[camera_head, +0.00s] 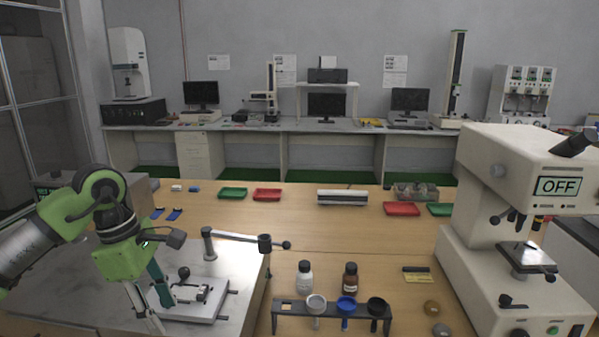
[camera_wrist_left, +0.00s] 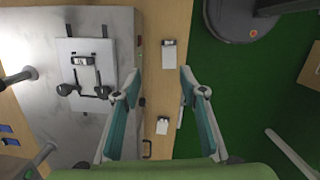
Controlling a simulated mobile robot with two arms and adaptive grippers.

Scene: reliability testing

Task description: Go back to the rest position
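My left gripper (camera_head: 152,300) hangs pointing down at the left of the head view, over the near part of the grey metal plate. It also shows in the left wrist view (camera_wrist_left: 160,85), with its two teal-lined fingers wide apart and nothing between them. Below it in that view are the wooden table edge and the green floor. A white fixture plate with a clamp (camera_head: 195,298) lies on the metal plate, just right of the gripper in the head view. My right gripper is in neither view.
A metal bar with a dark knob (camera_head: 245,240) stands at the metal plate's far edge. A rack with several round holders (camera_head: 330,308) and two bottles (camera_head: 304,278) stand at the front middle. A large white tester reading OFF (camera_head: 520,200) stands at the right.

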